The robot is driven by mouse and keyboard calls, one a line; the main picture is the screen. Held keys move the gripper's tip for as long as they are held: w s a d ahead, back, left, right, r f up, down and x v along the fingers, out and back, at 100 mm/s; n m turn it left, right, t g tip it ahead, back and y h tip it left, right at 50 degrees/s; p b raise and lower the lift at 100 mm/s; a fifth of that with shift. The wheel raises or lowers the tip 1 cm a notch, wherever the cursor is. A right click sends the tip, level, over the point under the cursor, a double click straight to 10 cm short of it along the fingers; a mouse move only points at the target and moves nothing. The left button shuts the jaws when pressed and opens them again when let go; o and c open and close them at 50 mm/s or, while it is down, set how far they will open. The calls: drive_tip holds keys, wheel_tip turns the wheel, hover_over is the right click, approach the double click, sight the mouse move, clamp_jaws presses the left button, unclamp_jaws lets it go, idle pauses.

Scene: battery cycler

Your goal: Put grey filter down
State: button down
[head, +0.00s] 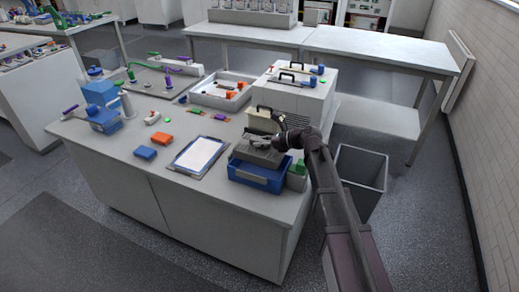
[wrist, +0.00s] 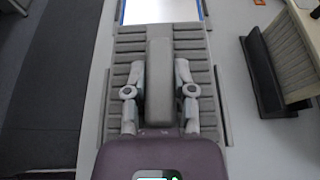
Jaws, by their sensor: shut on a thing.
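The grey filter (head: 257,154) is a flat ribbed slab with a raised block-like grip along its middle. In the wrist view the filter (wrist: 131,48) lies below my gripper (wrist: 161,72), whose two fingers press on either side of the raised grip. In the head view my gripper (head: 262,141) is at the filter's top, and the filter is level over the blue bin (head: 258,178) at the counter's front right corner. I cannot tell whether the filter touches the bin. The filter hides most of the bin's inside.
A beige ribbed block (head: 260,121) stands just behind the filter; it is at right in the wrist view (wrist: 293,50). A clipboard (head: 198,156) lies to the left. A small green box (head: 297,178) is right of the bin. A grey waste bin (head: 362,169) stands on the floor.

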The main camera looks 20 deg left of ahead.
sight(261, 150)
drive_tip(key=shift+f+b, duration=1.1)
drive_tip(key=shift+f, duration=0.25)
drive_tip(key=shift+f+b, duration=0.6)
drive_tip(key=shift+c, duration=2.2)
unclamp_jaws()
drive_tip(key=shift+r, duration=0.15)
drive_tip(key=shift+r+p, duration=0.6)
drive_tip(key=shift+p, duration=0.1)
drive_tip(key=p+v, duration=0.4)
drive_tip(key=v, duration=0.8)
drive_tip(key=shift+o, duration=0.2)
